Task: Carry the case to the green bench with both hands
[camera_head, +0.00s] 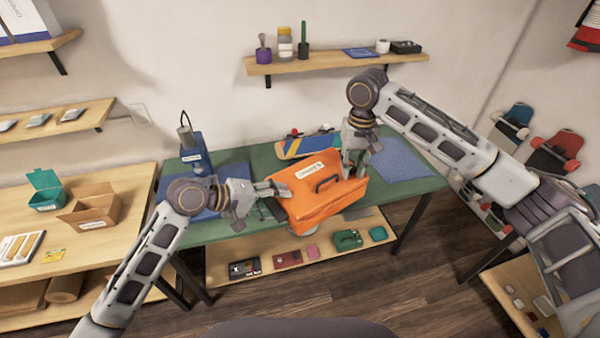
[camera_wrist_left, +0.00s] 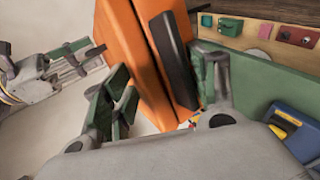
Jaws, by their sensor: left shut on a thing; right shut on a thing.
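The orange case (camera_head: 318,190) has a dark handle and a white label, and it is tilted at the front edge of the green bench (camera_head: 240,226). My left gripper (camera_head: 272,189) is shut on the case's left side. My right gripper (camera_head: 354,163) is shut on its right back side. In the left wrist view the orange case (camera_wrist_left: 130,50) rises between the fingers of my left gripper (camera_wrist_left: 160,100). I cannot tell whether the case's underside touches the bench. The right fingertips are partly hidden.
A skateboard deck (camera_head: 296,147) lies behind the case on the bench. A blue mat (camera_head: 398,158) is to the right, and a blue upright tool (camera_head: 192,150) stands at the left. A lower shelf (camera_head: 222,273) holds several small boxes. A wooden table (camera_head: 120,225) adjoins at left.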

